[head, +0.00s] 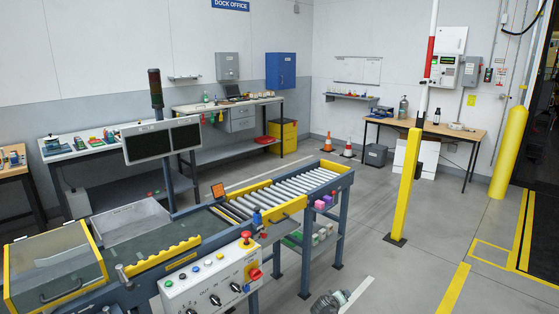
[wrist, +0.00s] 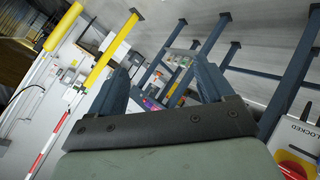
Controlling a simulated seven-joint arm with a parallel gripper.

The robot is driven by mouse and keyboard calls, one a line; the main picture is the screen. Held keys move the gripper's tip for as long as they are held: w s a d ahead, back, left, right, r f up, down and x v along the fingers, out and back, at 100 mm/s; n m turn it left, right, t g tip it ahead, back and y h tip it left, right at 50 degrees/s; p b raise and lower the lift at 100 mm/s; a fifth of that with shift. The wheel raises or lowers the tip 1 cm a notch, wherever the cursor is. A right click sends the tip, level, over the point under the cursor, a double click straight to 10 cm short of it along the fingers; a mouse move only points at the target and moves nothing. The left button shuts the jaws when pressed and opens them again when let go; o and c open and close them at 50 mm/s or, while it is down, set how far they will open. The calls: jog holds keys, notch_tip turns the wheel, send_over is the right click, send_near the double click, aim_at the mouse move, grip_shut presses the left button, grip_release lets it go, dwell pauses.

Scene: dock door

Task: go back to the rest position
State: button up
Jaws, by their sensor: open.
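My gripper (wrist: 162,78) shows in the wrist view with its two dark blue-grey fingers spread apart. The space between the fingers holds nothing; floor and the blue legs of a frame show beyond it. The wrist view is strongly tilted. A red rotary switch on a yellow plate (wrist: 296,168) shows at its lower right corner, beside a "LOCKED" label, apart from the fingers. In the head view I cannot make out the gripper for certain; a grey rounded part shows at the bottom edge.
The control panel (head: 212,283) with knobs and a red button stands at the front of the roller conveyor (head: 290,195). A yellow post (head: 406,190) stands to the right. A grey tray (head: 132,222) and clear-lidded yellow guard (head: 55,268) are at left. Floor right of the conveyor is largely clear.

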jog(key=s+a+f+m+g+y, duration=0.1)
jog(key=s+f+g, duration=0.4)
jog(key=s, duration=1.3)
jog(key=s+a+f+m+g+y, duration=0.2)
jog(key=s+f+g, duration=0.3)
jog(key=s+f, duration=0.6)
jog(key=s+a+f+m+g+y, duration=0.1)
jog(key=s+f+g, duration=0.5)
jog(key=s, duration=2)
notch_tip(320, 180, down, 2)
jog(key=shift+a+y, duration=0.45)
jog(key=shift+y, duration=0.35)
